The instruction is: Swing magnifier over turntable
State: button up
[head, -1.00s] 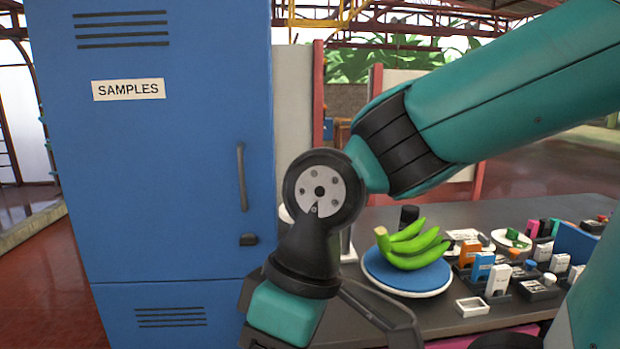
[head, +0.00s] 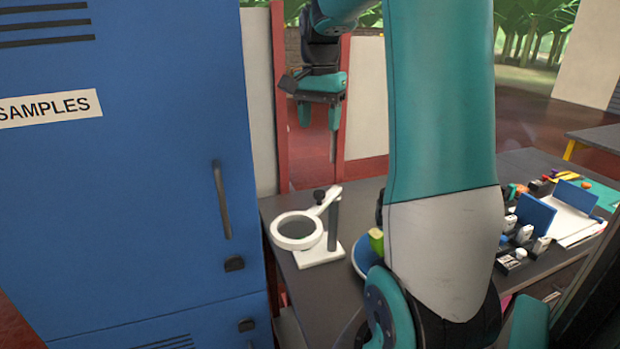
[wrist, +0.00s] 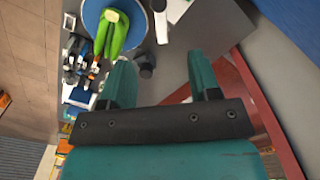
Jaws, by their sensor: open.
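The magnifier stands at the table's back left, beside the cabinet, with a white ring (head: 276,231), a dark post (head: 333,222) and a white base (head: 318,254). Its ring hangs over its own base side, apart from the turntable. The blue turntable (head: 361,258) is mostly hidden behind my arm in the head view. In the wrist view the turntable (wrist: 91,27) shows at the top, with green bananas (wrist: 119,35) on it. My gripper (head: 319,116) is open and empty, pointing down, above and behind the magnifier; its fingers also show in the wrist view (wrist: 162,82).
The blue SAMPLES cabinet (head: 125,150) stands close on the left. Small boxes and blue panels (head: 534,216) crowd the table's right side. A dark cylinder (wrist: 147,66) stands by the turntable. Red posts (head: 279,100) rise behind the table.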

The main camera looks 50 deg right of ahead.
aim_at(319, 192)
notch_tip(319, 192, down, 17)
jog(key=p, duration=0.2)
jog(key=shift+s+p, duration=0.1)
jog(key=shift+p, duration=0.3)
grip_shut()
